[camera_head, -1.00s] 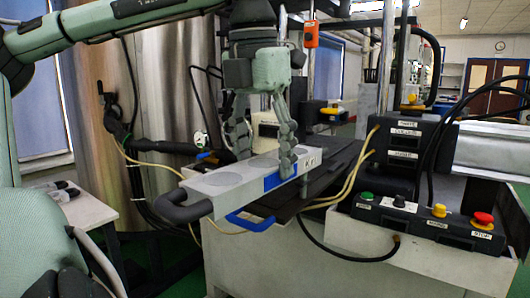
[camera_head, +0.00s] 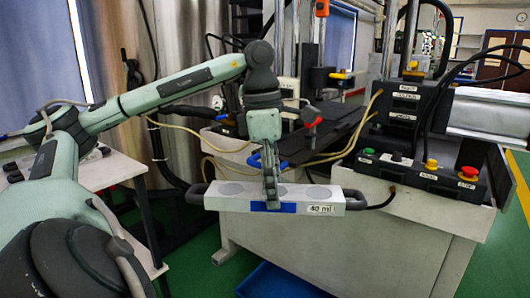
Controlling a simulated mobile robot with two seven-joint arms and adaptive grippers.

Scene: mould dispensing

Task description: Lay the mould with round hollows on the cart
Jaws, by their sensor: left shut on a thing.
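The mould (camera_head: 236,203) is a long pale block with round grey hollows on top, a dark handle at each end, a blue patch and a "40 ml" label on its front. My left gripper (camera_head: 271,195) is shut on the middle of the mould and holds it roughly level in the air, in front of the machine's white base. The gripper's fingers hide part of the top. A white-topped stand, perhaps the cart (camera_head: 112,166), is at the left, partly behind my left arm. My right gripper is not in view.
The machine has a dark bed (camera_head: 335,140) behind the mould and a control box with coloured buttons (camera_head: 420,172) at the right. Cables run around the bed. A blue bin (camera_head: 285,282) is on the green floor below the mould. Small dark items lie on the white stand.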

